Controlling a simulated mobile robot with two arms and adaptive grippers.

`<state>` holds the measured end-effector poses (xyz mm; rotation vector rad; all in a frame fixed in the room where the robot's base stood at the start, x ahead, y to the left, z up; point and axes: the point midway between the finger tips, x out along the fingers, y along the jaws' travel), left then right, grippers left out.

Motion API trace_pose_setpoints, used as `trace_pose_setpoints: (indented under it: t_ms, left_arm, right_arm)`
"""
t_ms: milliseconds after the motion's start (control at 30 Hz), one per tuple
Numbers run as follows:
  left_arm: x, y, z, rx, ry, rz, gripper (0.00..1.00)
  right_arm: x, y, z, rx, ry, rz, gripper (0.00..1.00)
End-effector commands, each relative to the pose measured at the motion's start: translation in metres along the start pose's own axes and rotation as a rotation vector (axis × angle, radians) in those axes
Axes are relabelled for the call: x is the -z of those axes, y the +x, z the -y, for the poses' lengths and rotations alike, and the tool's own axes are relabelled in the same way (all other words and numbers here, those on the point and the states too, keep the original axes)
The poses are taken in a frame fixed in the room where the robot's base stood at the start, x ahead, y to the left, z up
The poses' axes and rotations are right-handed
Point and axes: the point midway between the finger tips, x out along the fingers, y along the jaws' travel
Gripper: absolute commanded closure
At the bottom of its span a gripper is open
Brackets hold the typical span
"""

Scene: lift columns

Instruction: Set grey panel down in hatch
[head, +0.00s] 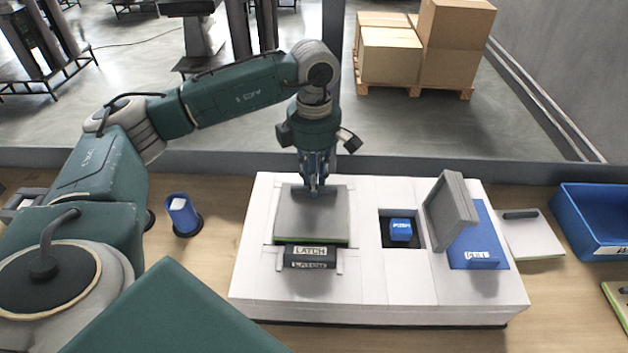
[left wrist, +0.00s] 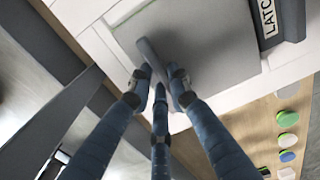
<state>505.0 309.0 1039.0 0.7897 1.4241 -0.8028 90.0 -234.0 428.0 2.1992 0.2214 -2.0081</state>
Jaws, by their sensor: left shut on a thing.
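The grey panel (head: 325,222) lies over the left opening of the white box (head: 365,285), just behind the black LATCH piece (head: 310,252). A thin green line shows along its front edge. I cannot tell whether it sits flush or slightly above the hatch. My left gripper (head: 314,187) points down at the panel's back part. In the left wrist view my left gripper (left wrist: 160,85) is closed around the bar handle (left wrist: 148,54) on the panel (left wrist: 205,38). The LATCH piece (left wrist: 268,22) is beside the panel there. My right gripper is not in view.
A grey lid (head: 450,205) stands tilted open beside a small opening with a blue block (head: 401,230). A blue PULL plate (head: 480,240) is to its right. A blue cup (head: 183,213) stands left of the box; a blue bin (head: 595,238) is far right.

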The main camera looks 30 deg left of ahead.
Motion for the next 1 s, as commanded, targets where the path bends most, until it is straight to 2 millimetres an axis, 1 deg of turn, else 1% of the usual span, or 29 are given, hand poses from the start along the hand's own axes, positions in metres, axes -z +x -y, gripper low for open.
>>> trace_pose_setpoints:
  t_ms: [1000]
  left_arm:
    - [0.0001,0.0046,0.0002,0.0,0.0,0.0,1.0]
  right_arm:
    - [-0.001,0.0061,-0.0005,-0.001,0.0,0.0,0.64]
